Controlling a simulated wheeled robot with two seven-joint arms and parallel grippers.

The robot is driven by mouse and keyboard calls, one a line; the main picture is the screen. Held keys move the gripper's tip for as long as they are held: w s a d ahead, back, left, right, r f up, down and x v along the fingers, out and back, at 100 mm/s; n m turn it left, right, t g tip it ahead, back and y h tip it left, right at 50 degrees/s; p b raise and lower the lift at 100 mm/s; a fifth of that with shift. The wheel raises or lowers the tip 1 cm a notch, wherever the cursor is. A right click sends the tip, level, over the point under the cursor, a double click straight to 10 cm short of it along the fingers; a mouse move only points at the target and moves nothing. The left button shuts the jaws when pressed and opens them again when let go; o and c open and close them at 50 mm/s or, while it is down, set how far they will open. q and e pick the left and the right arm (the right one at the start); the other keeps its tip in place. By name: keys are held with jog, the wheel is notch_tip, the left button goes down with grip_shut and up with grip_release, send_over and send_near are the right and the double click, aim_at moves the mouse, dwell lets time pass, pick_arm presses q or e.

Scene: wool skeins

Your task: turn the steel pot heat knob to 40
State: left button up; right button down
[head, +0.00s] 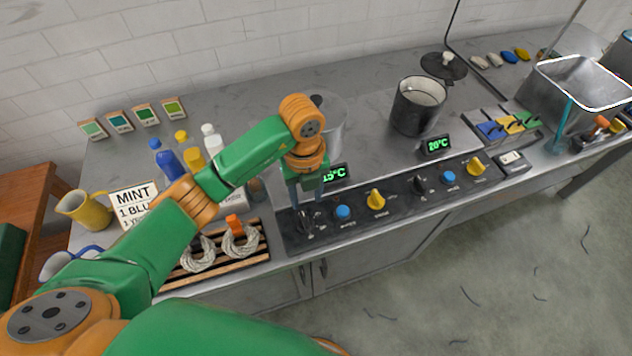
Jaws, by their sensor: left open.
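A steel pot (337,132) stands at the back of the counter, mostly hidden behind my left arm. Its display (338,174) is partly covered; the visible part ends in 5°C. On the control panel in front are a black knob (306,224), a blue knob (343,212) and a yellow knob (376,198). My left gripper (306,206) points down with open fingers just above or around the black knob; I cannot tell whether it touches. The knob's pointer and scale are too small to read. My right gripper is not in view.
A dark pot (418,106) stands to the right, with a 20°C display (438,145) and its own black knob (419,185). A slatted rack (262,252) with white skeins lies left of the panel. Bottles, a MINT card (133,203) and a yellow jug (84,210) stand farther left.

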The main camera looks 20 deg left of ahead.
aim_at(305, 217)
pick_arm(q)
jog(key=shift+w+f, duration=0.35)
jog(key=shift+w, duration=0.25)
jog(key=s+f+p, duration=0.1)
jog(key=s+f, duration=0.3)
jog(key=shift+s+f, duration=0.15)
jog(key=shift+w+f, duration=0.5)
jog(key=shift+f, duration=0.1)
jog(key=shift+w+f, duration=0.15)
jog(key=shift+w, duration=0.15)
jog(key=shift+c, duration=1)
jog(key=shift+s, duration=0.15)
grip_shut()
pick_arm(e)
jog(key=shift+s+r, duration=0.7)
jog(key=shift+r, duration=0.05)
